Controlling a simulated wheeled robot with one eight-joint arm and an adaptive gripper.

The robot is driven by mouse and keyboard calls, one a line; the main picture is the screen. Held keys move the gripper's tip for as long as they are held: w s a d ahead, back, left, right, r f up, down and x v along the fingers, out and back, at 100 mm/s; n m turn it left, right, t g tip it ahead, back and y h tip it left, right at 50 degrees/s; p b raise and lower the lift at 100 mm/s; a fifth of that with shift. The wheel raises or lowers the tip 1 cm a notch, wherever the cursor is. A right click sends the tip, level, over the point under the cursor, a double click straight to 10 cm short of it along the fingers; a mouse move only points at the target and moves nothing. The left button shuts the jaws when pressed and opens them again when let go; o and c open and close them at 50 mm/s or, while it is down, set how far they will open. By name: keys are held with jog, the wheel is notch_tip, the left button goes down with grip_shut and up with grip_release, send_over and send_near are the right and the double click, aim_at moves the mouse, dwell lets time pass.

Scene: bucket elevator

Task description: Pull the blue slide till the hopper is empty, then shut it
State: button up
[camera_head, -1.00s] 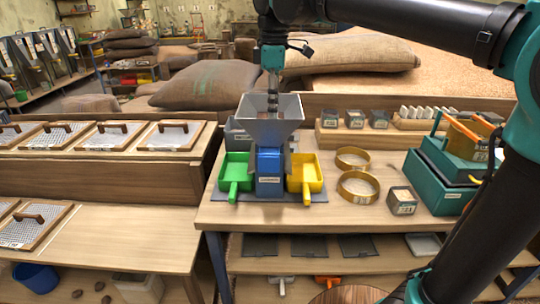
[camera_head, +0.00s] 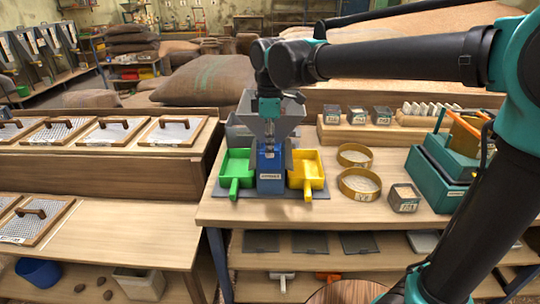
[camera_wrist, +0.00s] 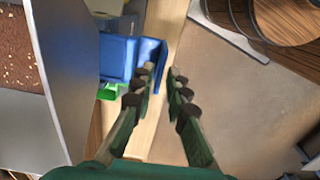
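In the wrist view, brown grain (camera_wrist: 18,50) lies inside the hopper (camera_wrist: 72,60). Blue parts (camera_wrist: 120,58) show below it; I cannot tell for certain which is the slide. A green tray (camera_head: 236,165) is left of the blue body and a yellow tray (camera_head: 307,170) right. My gripper (camera_head: 270,145) hangs in front of the hopper. In the wrist view my gripper (camera_wrist: 162,72) is open and empty, its left fingertip over the blue parts' edge.
Two yellow ring sieves (camera_head: 358,184), a small box (camera_head: 403,198) and a teal case (camera_head: 440,170) stand on the table to the right. A wooden rack (camera_head: 370,133) with small boxes is behind. Free floor shows beyond the table edge.

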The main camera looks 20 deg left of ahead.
jog(key=shift+f, duration=1.5)
grip_shut()
jog(key=shift+s+d, duration=0.2)
jog(key=shift+s, duration=0.6)
jog(key=shift+s+d, duration=0.2)
jog(key=shift+s, duration=0.6)
jog(key=shift+s+d, duration=0.2)
jog(key=shift+s, duration=0.6)
